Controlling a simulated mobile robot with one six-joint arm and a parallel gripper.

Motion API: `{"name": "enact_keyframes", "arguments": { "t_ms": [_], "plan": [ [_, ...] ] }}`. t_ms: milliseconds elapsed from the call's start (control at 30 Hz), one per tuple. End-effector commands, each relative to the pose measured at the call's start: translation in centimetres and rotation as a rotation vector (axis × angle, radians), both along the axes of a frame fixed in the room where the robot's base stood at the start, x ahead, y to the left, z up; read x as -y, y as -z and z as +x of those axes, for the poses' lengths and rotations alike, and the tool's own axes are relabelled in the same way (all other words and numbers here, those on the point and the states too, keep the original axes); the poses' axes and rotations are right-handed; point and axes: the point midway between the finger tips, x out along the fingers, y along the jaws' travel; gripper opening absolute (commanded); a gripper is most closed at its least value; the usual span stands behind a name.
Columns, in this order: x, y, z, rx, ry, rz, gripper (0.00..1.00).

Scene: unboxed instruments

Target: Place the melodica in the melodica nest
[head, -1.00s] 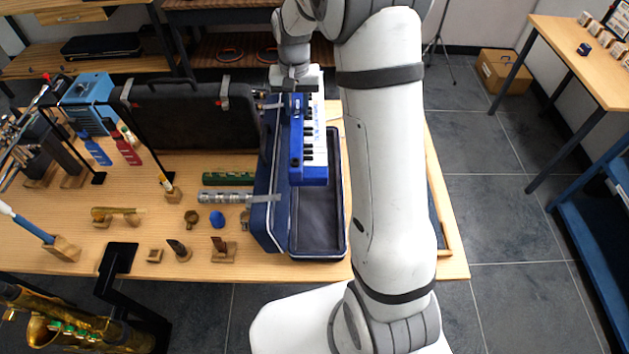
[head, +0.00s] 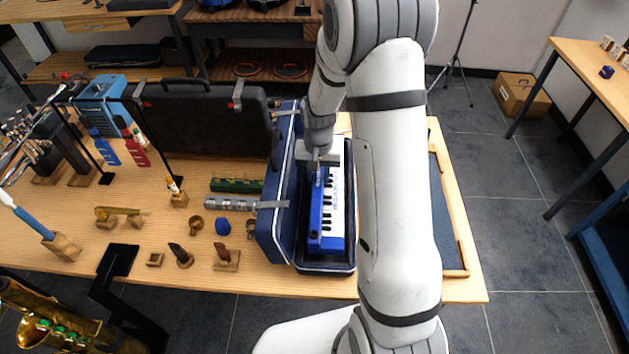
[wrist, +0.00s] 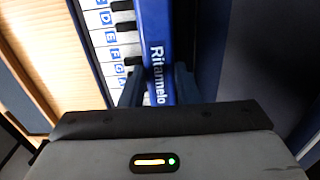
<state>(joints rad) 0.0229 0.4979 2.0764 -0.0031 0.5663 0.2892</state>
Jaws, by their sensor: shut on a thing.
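The blue melodica (head: 314,222) with white and black keys lies lengthwise within the outline of the open dark-blue case (head: 347,262). Its near end is close to the case's front wall. I cannot tell whether it touches the case floor. My gripper (head: 319,165) is shut on the melodica's blue body near its middle. In the wrist view the fingers (wrist: 158,88) straddle the blue strip lettered "Ritannelo" on the melodica (wrist: 157,50), beside the keys. The nest's floor is mostly hidden under the melodica and my arm.
The case's raised lid (head: 272,225) stands on the left. Left of it are a green harmonica (head: 237,185), a silver cylinder (head: 232,204) and small wooden stands. A black case (head: 205,135) stands open behind. A dark tray (head: 447,215) lies on the right.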

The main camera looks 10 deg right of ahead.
Motion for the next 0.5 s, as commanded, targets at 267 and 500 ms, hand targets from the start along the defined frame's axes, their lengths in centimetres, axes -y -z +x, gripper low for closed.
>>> {"name": "enact_keyframes", "arguments": {
  "t_ms": [267,500],
  "plan": [
    [0.0,2.7,0.0,0.001,0.001,0.0,0.0],
    [0.1,2.8,0.0,0.001,0.001,0.0,0.0]
  ]
}}
